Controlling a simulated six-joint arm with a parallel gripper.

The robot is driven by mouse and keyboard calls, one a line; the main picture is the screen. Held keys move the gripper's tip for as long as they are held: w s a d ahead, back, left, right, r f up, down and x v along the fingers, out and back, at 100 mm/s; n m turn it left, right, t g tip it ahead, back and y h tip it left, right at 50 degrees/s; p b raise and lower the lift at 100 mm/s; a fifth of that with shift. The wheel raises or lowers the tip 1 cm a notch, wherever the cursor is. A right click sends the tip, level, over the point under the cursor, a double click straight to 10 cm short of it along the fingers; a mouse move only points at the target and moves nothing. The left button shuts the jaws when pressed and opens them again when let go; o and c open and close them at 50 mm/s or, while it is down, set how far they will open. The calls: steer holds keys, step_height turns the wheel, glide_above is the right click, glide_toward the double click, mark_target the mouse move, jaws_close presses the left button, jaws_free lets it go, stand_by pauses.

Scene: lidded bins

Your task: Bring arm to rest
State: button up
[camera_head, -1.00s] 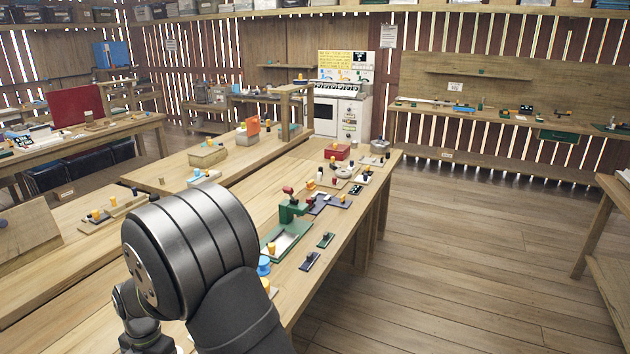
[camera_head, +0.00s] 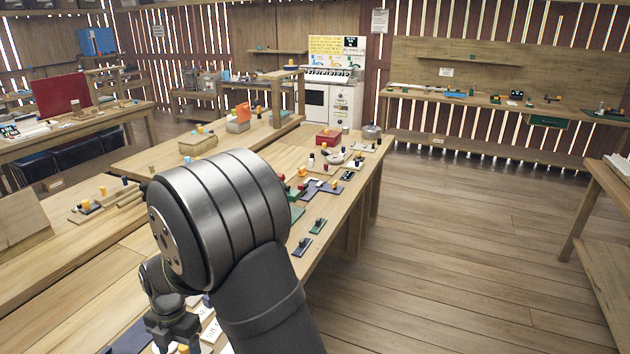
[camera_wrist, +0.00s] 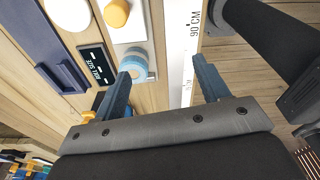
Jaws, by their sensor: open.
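My gripper (camera_wrist: 167,88) shows in the wrist view with its two dark blue fingers apart and nothing between them. Past the fingers are the wooden bench top (camera_wrist: 165,40) and a white strip (camera_wrist: 190,60) marked "90 CM". In the head view my arm fills the lower middle, folded above the long workbench. The gripper end hangs low at its left, and its fingertips are not clear there.
In the wrist view a blue round knob (camera_wrist: 136,65) and a yellow one (camera_wrist: 117,14) sit near the left finger. The long workbench (camera_head: 345,185) carries a red box (camera_head: 328,138) and several small parts. Open wooden floor (camera_head: 450,250) lies to the right.

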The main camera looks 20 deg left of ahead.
steer(key=w+d+r, duration=0.3)
steer(key=w, duration=0.1)
steer(key=w+a+f+m+t+y, duration=0.1)
steer(key=w+a+m, duration=0.6)
steer(key=m, duration=1)
steer(key=shift+a+f+m+y, duration=0.35)
steer(key=shift+a+f, duration=0.2)
steer(key=shift+a, duration=0.65)
